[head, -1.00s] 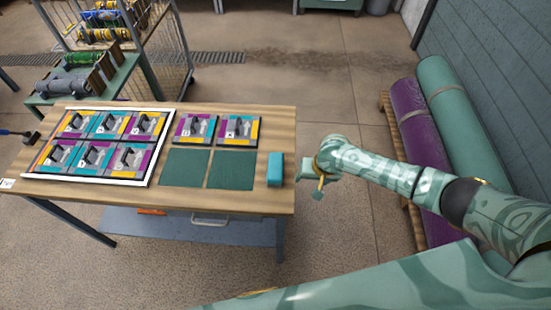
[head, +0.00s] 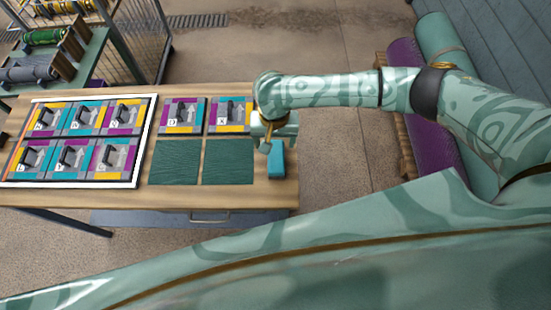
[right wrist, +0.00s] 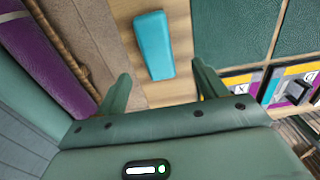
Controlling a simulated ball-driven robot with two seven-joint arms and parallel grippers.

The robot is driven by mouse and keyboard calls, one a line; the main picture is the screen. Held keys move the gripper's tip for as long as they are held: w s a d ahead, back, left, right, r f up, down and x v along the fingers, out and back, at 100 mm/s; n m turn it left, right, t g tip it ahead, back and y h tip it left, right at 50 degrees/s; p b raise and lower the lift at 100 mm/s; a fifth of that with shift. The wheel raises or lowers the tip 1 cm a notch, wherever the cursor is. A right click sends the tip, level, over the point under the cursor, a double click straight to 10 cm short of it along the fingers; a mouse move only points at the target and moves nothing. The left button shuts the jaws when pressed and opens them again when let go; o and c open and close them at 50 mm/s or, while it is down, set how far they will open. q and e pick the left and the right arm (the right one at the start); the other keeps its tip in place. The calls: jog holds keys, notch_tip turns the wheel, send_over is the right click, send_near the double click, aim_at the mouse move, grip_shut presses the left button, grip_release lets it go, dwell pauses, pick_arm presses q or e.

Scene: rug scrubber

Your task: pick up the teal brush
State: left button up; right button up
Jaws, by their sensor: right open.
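The teal brush (head: 276,161) is a small block lying on the right end of the wooden table. In the right wrist view the brush (right wrist: 154,46) lies ahead of the open fingers, roughly between their lines, with nothing gripped. My right gripper (head: 268,141) is over the table's right end, at the far end of the brush, and partly hides it in the head view. In the right wrist view my right gripper (right wrist: 162,85) is open and empty, its two fingers wide apart. My left gripper is not in view.
Dark green mats (head: 227,162) lie just left of the brush. Colourful tiles with black handles, such as the near one (head: 230,116), and a white-framed board (head: 143,150) fill the table's left and back.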

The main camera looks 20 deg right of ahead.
aim_at(276, 155)
jog(key=shift+w+f, duration=0.1)
jog(key=shift+f, duration=0.85)
jog(key=shift+f+b, duration=0.3)
jog(key=shift+f, duration=0.1)
jog(key=shift+s+f, duration=0.2)
jog(key=shift+f, duration=0.15)
notch_tip(276, 155, down, 4)
jog(key=b, duration=0.2)
jog(key=shift+s+d+f+b, duration=0.15)
jog(key=shift+f+b, duration=0.05)
jog(key=shift+b, duration=0.15)
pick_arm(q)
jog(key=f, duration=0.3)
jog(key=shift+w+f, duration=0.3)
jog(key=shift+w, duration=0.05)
pick_arm(e)
jog(key=shift+r, duration=0.15)
jog(key=shift+c, duration=0.3)
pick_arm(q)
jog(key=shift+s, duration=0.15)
pick_arm(e)
jog(key=c, duration=1.1)
